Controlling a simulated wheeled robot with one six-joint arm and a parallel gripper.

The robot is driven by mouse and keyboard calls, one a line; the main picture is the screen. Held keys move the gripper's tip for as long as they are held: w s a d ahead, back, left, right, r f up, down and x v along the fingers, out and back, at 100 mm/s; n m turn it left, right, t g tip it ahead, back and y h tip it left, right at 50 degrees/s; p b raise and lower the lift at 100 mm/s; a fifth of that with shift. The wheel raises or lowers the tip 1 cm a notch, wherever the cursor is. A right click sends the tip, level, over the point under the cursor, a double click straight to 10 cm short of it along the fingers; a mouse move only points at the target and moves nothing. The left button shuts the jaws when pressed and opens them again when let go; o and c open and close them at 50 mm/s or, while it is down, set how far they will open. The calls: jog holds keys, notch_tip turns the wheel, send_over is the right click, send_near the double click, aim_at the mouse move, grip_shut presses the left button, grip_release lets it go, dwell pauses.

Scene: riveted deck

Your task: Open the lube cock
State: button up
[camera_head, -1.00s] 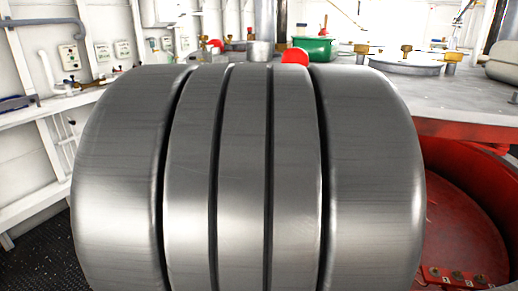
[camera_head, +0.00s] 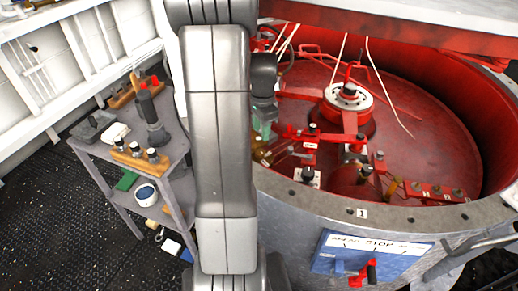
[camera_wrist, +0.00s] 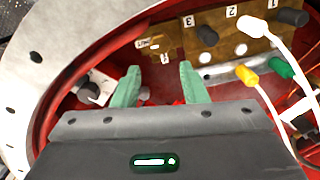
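My gripper (camera_wrist: 160,86) is open in the wrist view, its two green fingers apart with nothing between them. In the head view my gripper (camera_head: 265,122) hangs inside the red drum's left side, partly hidden by my arm. I cannot tell for sure which fitting is the lube cock. A small brass fitting with white labels (camera_wrist: 160,46) lies just beyond the fingertips. A black knob on a white plate (camera_wrist: 92,88) is left of the fingers. A brown block (camera_wrist: 215,28) numbered 1, 2 and 3 carries black knobs at the upper right.
The red drum (camera_head: 440,135) has a grey riveted rim and a central hub (camera_head: 347,97). White, yellow and green plugs (camera_wrist: 248,75) with cables lie right of the fingers. A blue panel with a red lever (camera_head: 365,270) is on the drum's outside. A grey cart (camera_head: 110,155) stands left.

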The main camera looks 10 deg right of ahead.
aim_at(260, 152)
notch_tip(260, 152, down, 10)
jog(key=shift+w+a+r, duration=0.1)
jog(key=shift+w, duration=0.05)
dwell(0.3)
jog(key=c, duration=0.7)
